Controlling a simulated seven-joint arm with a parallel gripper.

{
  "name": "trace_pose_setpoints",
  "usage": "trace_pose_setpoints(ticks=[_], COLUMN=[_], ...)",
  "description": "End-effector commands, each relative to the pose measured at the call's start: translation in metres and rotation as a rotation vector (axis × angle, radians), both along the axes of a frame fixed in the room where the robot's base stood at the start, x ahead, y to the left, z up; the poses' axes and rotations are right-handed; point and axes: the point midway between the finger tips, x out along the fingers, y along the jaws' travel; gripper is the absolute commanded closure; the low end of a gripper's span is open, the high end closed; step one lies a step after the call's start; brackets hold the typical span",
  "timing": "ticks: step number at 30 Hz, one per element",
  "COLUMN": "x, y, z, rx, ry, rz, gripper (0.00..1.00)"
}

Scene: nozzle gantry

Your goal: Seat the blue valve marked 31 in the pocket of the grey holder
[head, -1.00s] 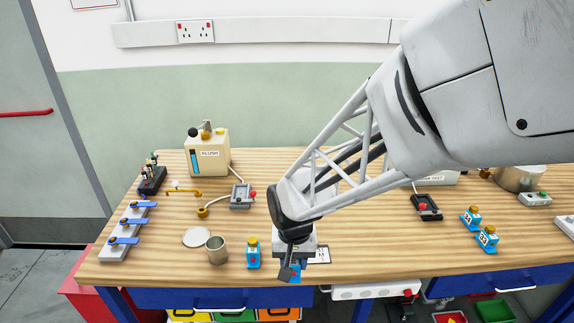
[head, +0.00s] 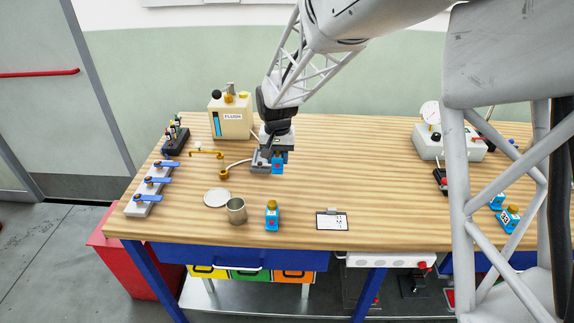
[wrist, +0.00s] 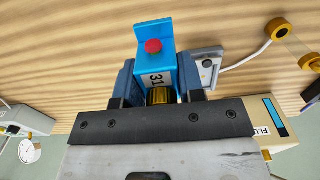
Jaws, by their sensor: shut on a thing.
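The blue valve marked 31 (wrist: 155,45) has a red button and a brass part that sits between my fingers. My gripper (wrist: 158,78) is shut on it. In the head view the held valve (head: 278,164) shows below my gripper (head: 276,148), over the right side of the grey holder (head: 258,167). The holder is partly hidden by my gripper and the valve. In the wrist view the holder (wrist: 209,57) shows just right of the valve, partly behind my finger. Its pocket is hidden, and I cannot tell whether valve and holder touch.
A brass fitting (head: 223,175) lies left. A metal cup (head: 236,211), another blue valve (head: 272,217) and a card (head: 332,221) are in front. Table right of the holder is clear.

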Motion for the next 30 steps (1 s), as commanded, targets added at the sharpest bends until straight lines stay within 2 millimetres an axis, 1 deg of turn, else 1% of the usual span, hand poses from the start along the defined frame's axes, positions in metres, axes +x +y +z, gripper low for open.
trace_pose_setpoints(ticks=[1, 3, 12, 18, 21, 24, 30], x=[0.011, 0.026, 0.087, 0.119, 0.130, 0.136, 0.141], y=[0.006, 0.013, 0.042, 0.058, 0.064, 0.067, 0.070], z=[0.000, -0.001, -0.004, -0.006, -0.008, -0.009, -0.009], rx=[0.000, 0.000, 0.000, 0.000, 0.000, 0.000, 0.000], ry=[0.000, 0.001, 0.000, 0.000, 0.000, 0.000, 0.000], rz=[0.002, 0.003, 0.011, 0.015, 0.016, 0.017, 0.017], gripper=[0.94, 0.94, 0.94, 0.94, 0.94, 0.94, 0.94])
